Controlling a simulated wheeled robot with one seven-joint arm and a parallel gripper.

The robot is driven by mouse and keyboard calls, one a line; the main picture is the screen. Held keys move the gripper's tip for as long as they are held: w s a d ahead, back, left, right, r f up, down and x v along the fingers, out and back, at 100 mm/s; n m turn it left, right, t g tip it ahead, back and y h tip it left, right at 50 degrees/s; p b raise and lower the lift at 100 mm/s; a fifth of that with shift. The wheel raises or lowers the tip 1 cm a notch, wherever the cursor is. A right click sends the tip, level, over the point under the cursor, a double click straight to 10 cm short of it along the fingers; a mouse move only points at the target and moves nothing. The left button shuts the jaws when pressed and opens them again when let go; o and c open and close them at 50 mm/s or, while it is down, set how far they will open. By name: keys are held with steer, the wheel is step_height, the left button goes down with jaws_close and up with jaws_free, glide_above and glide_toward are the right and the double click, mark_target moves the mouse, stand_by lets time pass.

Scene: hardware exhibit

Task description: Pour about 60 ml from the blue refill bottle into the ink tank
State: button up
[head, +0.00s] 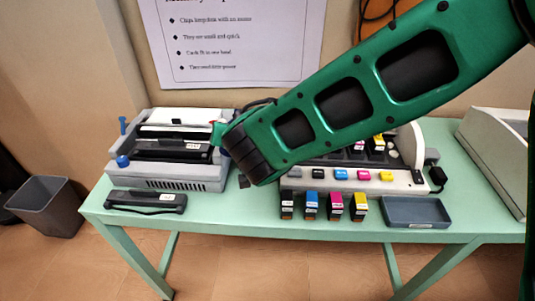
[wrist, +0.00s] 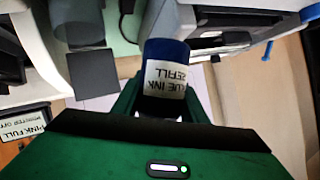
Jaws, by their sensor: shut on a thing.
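My gripper (wrist: 163,108) is shut on the blue refill bottle (wrist: 166,52). The bottle has a dark blue body, and its white label (wrist: 166,79) reads upside down in the wrist view. The bottle sits between the green fingers; I cannot tell its exact tilt or whether its mouth is open. In the head view my arm's black wrist joint hides most of the gripper and the bottle. I cannot pick out the ink tank with certainty; a dark cylinder (wrist: 77,20) and dark square piece (wrist: 92,72) lie left of the bottle in the wrist view.
A grey printer with blue knobs (head: 172,150) stands left on the green table (head: 250,228). A white printer (head: 400,182) with coloured buttons stands right, partly behind my arm.

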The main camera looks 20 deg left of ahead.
steer(key=m+g+y, duration=0.1)
steer(key=m, duration=0.1)
steer(key=m+g+y+p, duration=0.1)
steer(key=m+y, duration=0.1)
steer(key=m+g+y+p, duration=0.1)
steer(key=m, duration=0.1)
steer(key=shift+a+r+m+y, duration=0.1)
steer(key=shift+r+m+y, duration=0.2)
steer(key=shift+r, duration=0.05)
stand_by(0.6)
steer(key=shift+w+d+f+m+g+y+p, duration=0.1)
steer(key=shift+d+f+m+g+y+p, duration=0.2)
steer(key=shift+m+p, duration=0.5)
steer(key=shift+a+p, duration=0.2)
steer(key=shift+p, duration=0.1)
steer(key=shift+s+a+y+p, duration=0.4)
steer(key=shift+s+a+p, duration=0.15)
steer(key=shift+s, duration=0.2)
steer(key=shift+s+f+m+p, duration=0.1)
steer(key=shift+f+m+p, duration=0.15)
steer(key=shift+p, duration=0.7)
